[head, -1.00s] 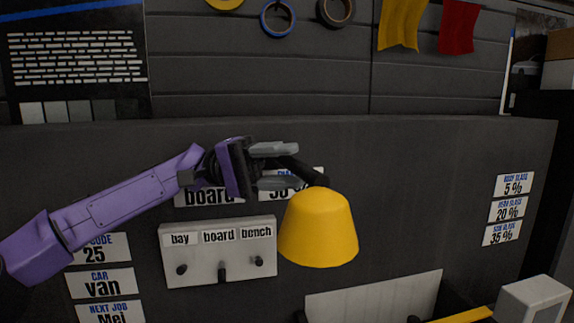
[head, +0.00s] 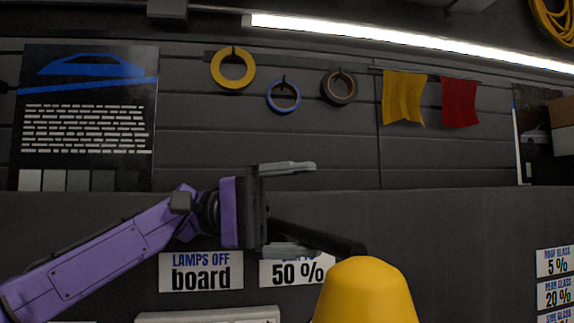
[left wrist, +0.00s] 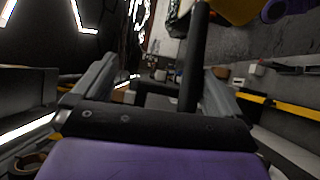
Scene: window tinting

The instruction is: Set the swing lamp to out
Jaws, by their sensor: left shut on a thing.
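The swing lamp has a yellow shade (head: 365,292) at the lower middle of the head view, cut by the bottom edge. Its dark arm (head: 318,238) runs from the shade back to my left gripper (head: 303,208). The left gripper's grey fingers are on either side of the picture of the arm, and it is shut on the lamp arm. In the left wrist view a dark bar (left wrist: 195,60) stands between the two fingers, with part of the yellow shade (left wrist: 235,8) at the top. The bar's exact contact is hard to see. My right gripper is not in view.
Behind is a dark wall panel with a "LAMPS OFF board" sign (head: 201,272) and a "50 %" sign (head: 297,269). A white switch plate (head: 222,315) shows only its top edge. Tape rolls (head: 233,67) and cloths (head: 403,98) hang above. Space right of the shade looks clear.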

